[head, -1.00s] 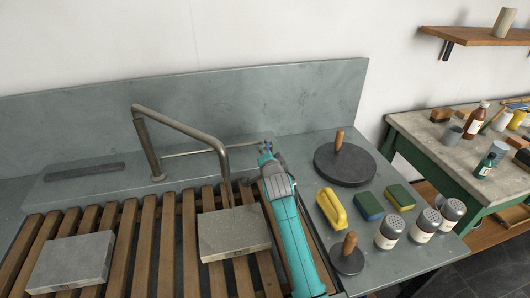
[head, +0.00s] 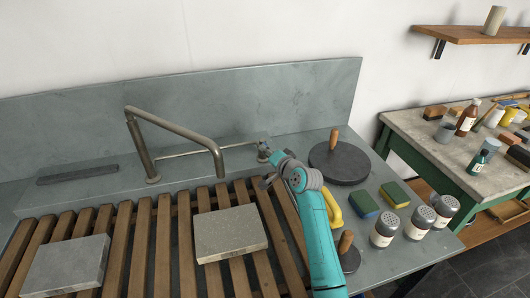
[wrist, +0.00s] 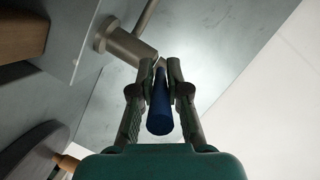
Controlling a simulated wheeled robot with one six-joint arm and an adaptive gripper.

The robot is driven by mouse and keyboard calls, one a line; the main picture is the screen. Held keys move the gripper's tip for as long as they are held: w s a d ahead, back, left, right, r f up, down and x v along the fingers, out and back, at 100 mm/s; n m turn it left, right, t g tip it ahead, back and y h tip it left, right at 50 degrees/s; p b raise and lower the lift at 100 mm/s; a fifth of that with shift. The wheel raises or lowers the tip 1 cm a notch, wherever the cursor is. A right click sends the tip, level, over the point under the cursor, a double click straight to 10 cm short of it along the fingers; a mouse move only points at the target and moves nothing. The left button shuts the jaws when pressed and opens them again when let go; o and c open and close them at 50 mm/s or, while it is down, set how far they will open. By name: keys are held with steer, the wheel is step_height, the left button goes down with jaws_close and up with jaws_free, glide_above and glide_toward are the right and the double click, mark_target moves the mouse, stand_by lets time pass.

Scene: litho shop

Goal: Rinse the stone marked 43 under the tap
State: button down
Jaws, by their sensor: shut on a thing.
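A grey stone slab (head: 231,233) lies on the slatted wooden rack (head: 145,240), close below the end of the tap's bent spout (head: 185,128). A second grey slab (head: 66,266) lies on the rack at the left. Marks on their front edges are too small to read. No water stream shows at the spout. My gripper (head: 268,166) is at the valve (head: 263,147) on the pipe right of the spout. In the wrist view my gripper (wrist: 158,72) is shut on the blue tap handle (wrist: 160,112). The handle is hidden in the head view.
Right of my arm are a round dark disc with a wooden knob (head: 341,164), a yellow-handled tool (head: 332,207), sponges (head: 394,194) and several shakers (head: 384,230). A green-framed bench (head: 420,145) with bottles stands further right.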

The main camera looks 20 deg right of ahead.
steer(key=shift+f, duration=0.1)
steer(key=c, duration=1.2)
jaws_free()
steer(key=shift+d, duration=0.1)
steer(key=shift+o, duration=0.2)
steer(key=shift+s, duration=0.1)
steer(key=v, duration=1.2)
